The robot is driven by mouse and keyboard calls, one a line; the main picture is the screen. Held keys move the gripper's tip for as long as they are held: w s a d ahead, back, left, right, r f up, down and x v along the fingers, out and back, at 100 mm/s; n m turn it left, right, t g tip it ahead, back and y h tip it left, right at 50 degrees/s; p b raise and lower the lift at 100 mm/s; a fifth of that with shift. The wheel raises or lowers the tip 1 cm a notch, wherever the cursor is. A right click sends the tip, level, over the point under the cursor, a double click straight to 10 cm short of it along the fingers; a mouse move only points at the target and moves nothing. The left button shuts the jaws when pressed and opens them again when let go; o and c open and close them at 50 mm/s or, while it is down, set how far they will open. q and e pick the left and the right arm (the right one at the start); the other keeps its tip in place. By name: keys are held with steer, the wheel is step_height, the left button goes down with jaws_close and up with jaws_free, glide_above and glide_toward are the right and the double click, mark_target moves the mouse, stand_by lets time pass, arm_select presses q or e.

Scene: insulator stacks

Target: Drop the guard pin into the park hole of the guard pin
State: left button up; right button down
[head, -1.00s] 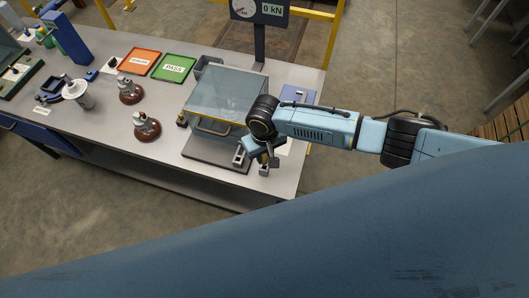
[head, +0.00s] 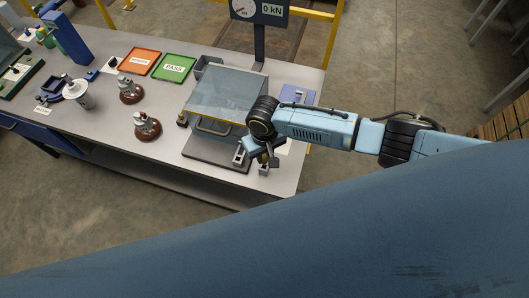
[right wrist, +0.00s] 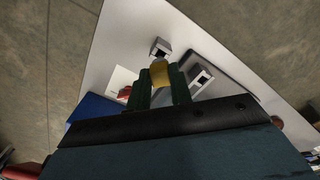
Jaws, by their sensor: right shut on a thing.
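My right gripper (head: 262,153) is at the front right of the bench, above two small grey blocks. In the right wrist view its fingers (right wrist: 161,88) are shut on the guard pin, whose yellow head (right wrist: 159,73) shows between the fingertips. The pin's lower end is hidden. A grey block with a dark hole (right wrist: 160,47), apparently the park hole, stands on the bench just beyond the fingertips; it also shows in the head view (head: 264,170). A second holed block (right wrist: 202,78) is beside the right finger, at the guard fixture's corner. My left gripper is not in view.
The clear guard box (head: 225,97) on its dark base stands left of my right gripper. Two brown insulators (head: 147,127) stand further left. Green (head: 174,68) and orange (head: 139,62) trays lie behind. The bench's front edge is close to the blocks.

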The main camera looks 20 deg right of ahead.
mark_target(265, 156)
steer(key=shift+f+b, duration=1.2)
steer(key=shift+f, duration=0.8)
steer(key=c, duration=1.2)
jaws_free()
step_height(265, 156, up, 14)
steer(key=shift+f+p, duration=0.25)
steer(key=shift+p, duration=0.25)
